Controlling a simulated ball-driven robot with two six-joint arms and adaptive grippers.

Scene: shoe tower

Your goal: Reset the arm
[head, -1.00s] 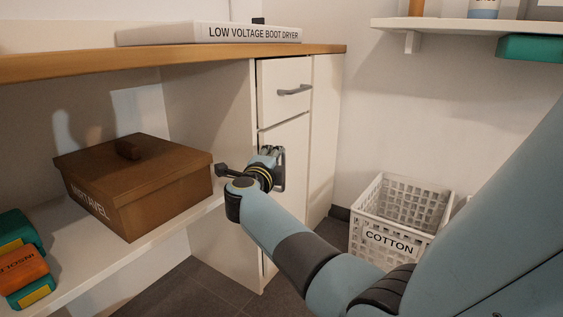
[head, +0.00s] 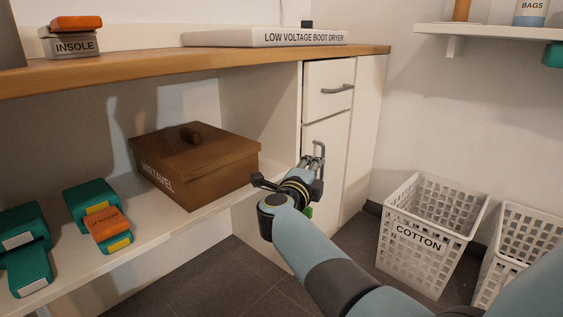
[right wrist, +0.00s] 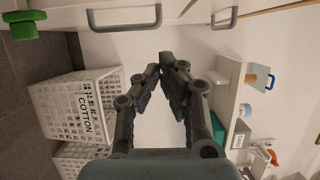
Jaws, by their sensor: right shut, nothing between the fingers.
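My right arm comes in from the lower right of the head view. Its gripper (head: 314,163) is in front of the white cabinet door (head: 325,180), close to the door handle in the picture; I cannot tell the gap in depth. In the right wrist view the fingers (right wrist: 172,62) lean together at their tips and hold nothing. Two grey handles, one (right wrist: 126,22) at the upper left and one (right wrist: 226,18) further right, show beyond the fingertips, apart from them. My left gripper is not in view.
The wooden counter (head: 130,77) has a boot dryer box (head: 270,38) on it. Below, a brown lidded box (head: 190,165) and several green and orange items stand on the shelf (head: 150,232). White baskets, one marked COTTON (head: 425,235), stand on the floor at right.

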